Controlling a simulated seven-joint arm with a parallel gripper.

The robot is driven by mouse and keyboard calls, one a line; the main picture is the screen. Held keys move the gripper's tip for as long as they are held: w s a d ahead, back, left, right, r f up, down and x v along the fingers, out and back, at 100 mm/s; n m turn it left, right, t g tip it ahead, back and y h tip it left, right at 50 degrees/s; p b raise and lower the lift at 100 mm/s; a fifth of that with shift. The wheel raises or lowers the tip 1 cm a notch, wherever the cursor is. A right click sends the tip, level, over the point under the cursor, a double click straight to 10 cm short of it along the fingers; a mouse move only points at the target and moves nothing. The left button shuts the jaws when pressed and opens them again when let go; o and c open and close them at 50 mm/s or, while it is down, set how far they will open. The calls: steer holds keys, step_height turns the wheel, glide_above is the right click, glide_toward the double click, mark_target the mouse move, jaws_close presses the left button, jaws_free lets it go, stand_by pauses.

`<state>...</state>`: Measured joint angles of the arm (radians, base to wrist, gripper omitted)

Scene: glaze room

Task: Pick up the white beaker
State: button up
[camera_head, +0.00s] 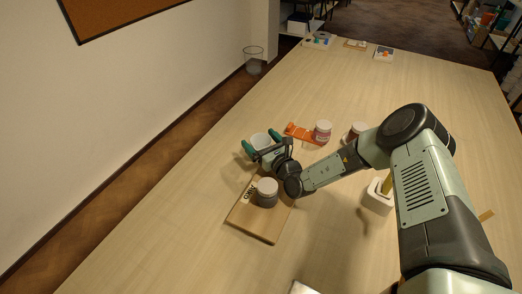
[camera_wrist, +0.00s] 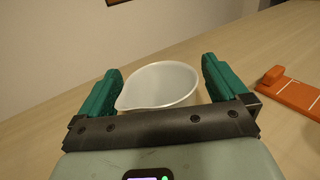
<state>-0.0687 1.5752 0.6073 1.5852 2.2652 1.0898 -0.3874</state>
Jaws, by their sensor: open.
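The white beaker (camera_head: 260,140) stands upright on the table, with my gripper (camera_head: 261,140) at it. In the wrist view the beaker (camera_wrist: 158,86) has a spout at its lower left rim and looks empty. My gripper's two green fingers (camera_wrist: 160,85) are open, one on each side of the beaker. A narrow gap shows between the rim and the right finger; the left finger is close to the spout side. The beaker's lower part is hidden behind the gripper's dark crossbar, so I cannot tell if the fingers touch it.
A wooden board (camera_head: 256,224) with a lidded jar (camera_head: 267,192) on it lies just in front of my gripper. Another jar (camera_head: 357,132) and a white holder (camera_head: 378,196) are near my arm. The table's left side is clear.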

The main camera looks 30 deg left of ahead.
steer(key=c, duration=1)
